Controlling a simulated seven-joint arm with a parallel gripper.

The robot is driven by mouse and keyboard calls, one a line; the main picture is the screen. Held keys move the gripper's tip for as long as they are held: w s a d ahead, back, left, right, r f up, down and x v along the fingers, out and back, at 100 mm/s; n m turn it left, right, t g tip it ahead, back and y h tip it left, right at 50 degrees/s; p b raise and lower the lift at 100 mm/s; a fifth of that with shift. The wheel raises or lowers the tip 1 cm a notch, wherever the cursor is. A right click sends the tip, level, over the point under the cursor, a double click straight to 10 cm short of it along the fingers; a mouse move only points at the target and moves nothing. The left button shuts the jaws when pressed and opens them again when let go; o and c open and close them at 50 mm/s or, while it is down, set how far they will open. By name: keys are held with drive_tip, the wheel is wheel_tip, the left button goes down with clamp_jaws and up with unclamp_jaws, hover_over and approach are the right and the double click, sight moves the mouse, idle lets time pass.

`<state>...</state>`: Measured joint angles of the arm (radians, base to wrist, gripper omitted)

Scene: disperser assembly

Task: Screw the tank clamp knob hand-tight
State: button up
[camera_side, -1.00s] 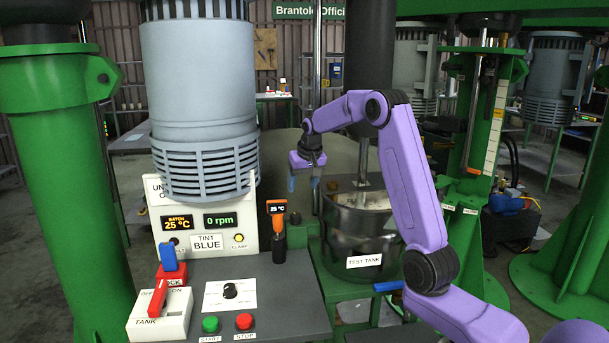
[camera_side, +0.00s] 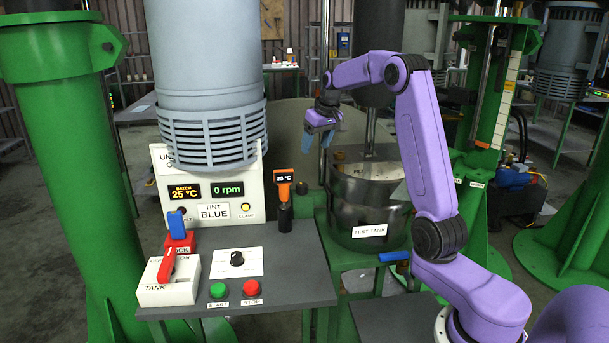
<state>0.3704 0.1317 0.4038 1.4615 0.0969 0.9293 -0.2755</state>
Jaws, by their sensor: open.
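The steel test tank (camera_side: 362,214) stands in the middle, behind the control desk, with its white label facing the camera. My gripper (camera_side: 318,142) is open and empty, above and left of the tank's rim, its blue fingers pointing down and tilted. A small dark knob-like piece (camera_side: 303,188) shows just left of the tank, below my gripper; I cannot tell if it is the clamp knob. A small brownish piece (camera_side: 340,155) sits at the tank's rim. A blue handle (camera_side: 394,256) shows at the tank's lower right. My gripper appears apart from all of these.
The control desk (camera_side: 300,283) carries a red lever switch (camera_side: 167,264), green (camera_side: 218,290) and red (camera_side: 252,287) buttons and an orange-topped thermometer (camera_side: 284,190). A display panel reads 0 rpm, its clamp lamp (camera_side: 245,208) amber. A vertical shaft (camera_side: 371,130) enters the tank. A green column (camera_side: 65,170) stands left.

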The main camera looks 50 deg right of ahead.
sight(301, 184)
drive_tip(key=w+f+n, duration=0.1)
drive_tip(key=w+f, duration=0.1)
drive_tip(key=f, duration=0.3)
drive_tip(key=w+d+f+n+y, duration=0.1)
drive_tip(key=w+f, duration=0.1)
drive_tip(key=f, duration=0.3)
drive_tip(key=w+f+n, duration=0.2)
drive_tip(key=f, duration=0.3)
drive_tip(key=shift+w+d+f+t+y, duration=0.25)
drive_tip(key=shift+d+f+t+y, duration=0.05)
drive_tip(key=shift+d+t, duration=0.1)
drive_tip(key=c, duration=1.1)
